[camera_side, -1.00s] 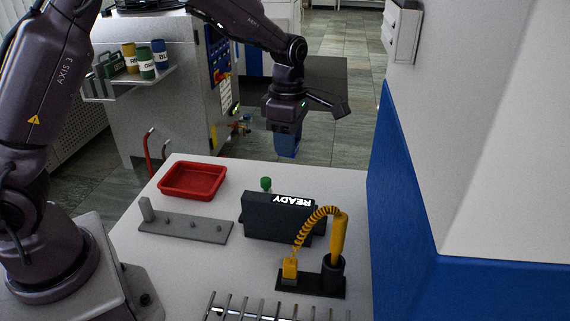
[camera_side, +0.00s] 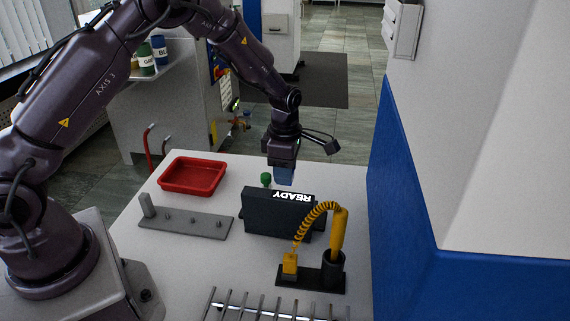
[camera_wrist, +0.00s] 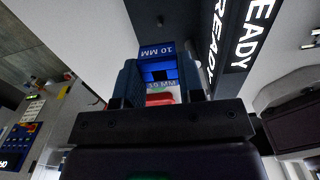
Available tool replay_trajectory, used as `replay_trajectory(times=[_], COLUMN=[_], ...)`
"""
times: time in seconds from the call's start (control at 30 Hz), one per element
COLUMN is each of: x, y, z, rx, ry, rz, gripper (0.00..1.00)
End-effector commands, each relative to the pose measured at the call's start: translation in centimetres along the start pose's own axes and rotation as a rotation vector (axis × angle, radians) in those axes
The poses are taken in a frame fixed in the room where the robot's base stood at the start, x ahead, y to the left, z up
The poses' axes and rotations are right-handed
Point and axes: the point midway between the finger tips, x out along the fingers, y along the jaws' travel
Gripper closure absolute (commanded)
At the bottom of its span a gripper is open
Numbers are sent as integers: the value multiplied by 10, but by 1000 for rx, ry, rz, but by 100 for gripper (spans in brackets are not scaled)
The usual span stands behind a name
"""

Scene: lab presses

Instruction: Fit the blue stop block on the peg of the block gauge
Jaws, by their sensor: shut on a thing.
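The blue stop block (camera_side: 284,177) is in my gripper (camera_side: 283,167), held in the air behind the dark box with the READY sign. In the wrist view the block (camera_wrist: 158,70) sits between the two jaws and bears the marking 10 MM. The block gauge (camera_side: 205,227) is a grey bar lying on the bench at the left, with an upright post at its left end and a row of small pegs along it. My gripper is well to the right of the gauge and above it. Which peg is which cannot be told.
A red tray (camera_side: 193,190) lies behind the gauge. A yellow coiled-cord tool (camera_side: 338,238) stands in front of the box, with a metal rack (camera_side: 262,310) at the near edge. A blue-white wall borders the right.

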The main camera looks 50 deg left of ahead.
Motion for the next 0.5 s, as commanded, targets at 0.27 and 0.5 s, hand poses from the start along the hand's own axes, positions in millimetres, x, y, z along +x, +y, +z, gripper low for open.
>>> replay_trajectory(times=[0.27, 0.5], x=[6, 28], y=[0, 0], z=[-1, -1], rx=[-1, 0], ry=[1, 2], rz=[4, 2], gripper=[88, 88])
